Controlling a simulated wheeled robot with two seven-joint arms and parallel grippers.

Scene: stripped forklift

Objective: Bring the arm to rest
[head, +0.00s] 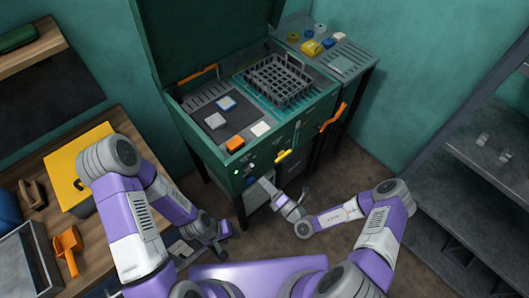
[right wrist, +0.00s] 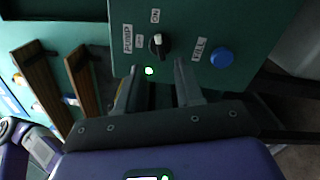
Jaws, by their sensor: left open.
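My right arm reaches in from the right in the head view, bent at the elbow. Its gripper (head: 268,188) is at the front of the green machine (head: 215,160), near the lower control panel. In the right wrist view the fingers of my right gripper (right wrist: 158,88) stand apart with nothing seen between them. They point at the panel's black pump knob (right wrist: 157,43), with a lit green lamp (right wrist: 149,71) just below the knob. I cannot tell whether the fingertips touch the panel. My left gripper (head: 190,250) is open and low, between the workbench and the machine, partly hidden by its arm.
A blue fill button (right wrist: 222,57) is right of the knob. The machine's lid is up; a grey basket (head: 278,80) stands inside. A workbench (head: 95,240) with a yellow case and orange scoop is at left. Grey shelves (head: 490,170) stand at right. Brown floor between is clear.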

